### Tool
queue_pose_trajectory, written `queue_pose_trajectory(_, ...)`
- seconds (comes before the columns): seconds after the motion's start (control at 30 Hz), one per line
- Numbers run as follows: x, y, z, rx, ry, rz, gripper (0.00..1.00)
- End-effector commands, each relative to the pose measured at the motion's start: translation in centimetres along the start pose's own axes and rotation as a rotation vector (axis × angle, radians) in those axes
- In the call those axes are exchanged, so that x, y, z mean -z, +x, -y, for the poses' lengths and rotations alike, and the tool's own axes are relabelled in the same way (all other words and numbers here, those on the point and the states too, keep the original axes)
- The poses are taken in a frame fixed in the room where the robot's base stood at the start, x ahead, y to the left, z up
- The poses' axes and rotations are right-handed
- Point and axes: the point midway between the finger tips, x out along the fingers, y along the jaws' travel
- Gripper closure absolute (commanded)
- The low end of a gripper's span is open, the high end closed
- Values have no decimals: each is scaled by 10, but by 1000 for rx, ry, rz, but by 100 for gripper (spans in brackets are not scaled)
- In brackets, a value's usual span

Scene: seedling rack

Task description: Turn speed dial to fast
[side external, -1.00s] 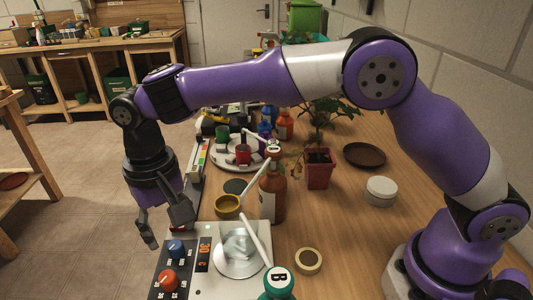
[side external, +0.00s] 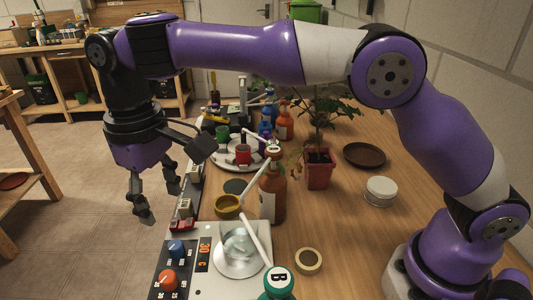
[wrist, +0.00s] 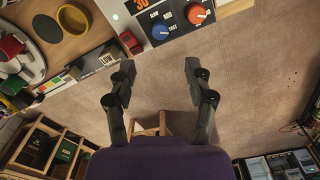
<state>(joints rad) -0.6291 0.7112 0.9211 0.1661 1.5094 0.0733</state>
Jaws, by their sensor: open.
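The control panel (side external: 170,282) stands at the table's near left edge with a blue dial (side external: 177,249) and an orange-red dial (side external: 168,280). In the wrist view the blue dial (wrist: 161,29) and the orange dial (wrist: 196,14) show at the top, each with a white pointer mark. Small white labels surround them; one between the dials seems to read FAST. My gripper (side external: 158,203) is open and empty, above and behind the panel, off the table's left edge. In the wrist view its fingertips (wrist: 158,72) are apart, with bare floor between them and the dials beyond.
A small red toy-like object (side external: 183,218) lies at the table edge behind the panel. A stirrer plate with a glass dish (side external: 240,245), a yellow bowl (side external: 227,205) and a brown bottle (side external: 267,200) stand right of my gripper.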

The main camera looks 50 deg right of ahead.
Motion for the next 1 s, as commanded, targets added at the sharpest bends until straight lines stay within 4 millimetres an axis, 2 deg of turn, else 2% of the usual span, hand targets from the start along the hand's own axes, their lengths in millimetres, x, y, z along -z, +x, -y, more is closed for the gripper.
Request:
queue_pose_trajectory(0.17, -1, 16, -1, -4, -31, 6, 40)
queue_pose_trajectory(0.4, -1, 65, 0, -1, -29, 7, 40)
queue_pose_trajectory(0.6, -1, 93, 0, 0, -28, 4, 40)
queue_pose_trajectory(0.73, -1, 101, 0, 0, -28, 2, 40)
queue_pose_trajectory(0.97, -1, 102, 0, 0, -28, 2, 40)
queue_pose_trajectory(1.0, -1, 102, 0, 0, -28, 2, 50)
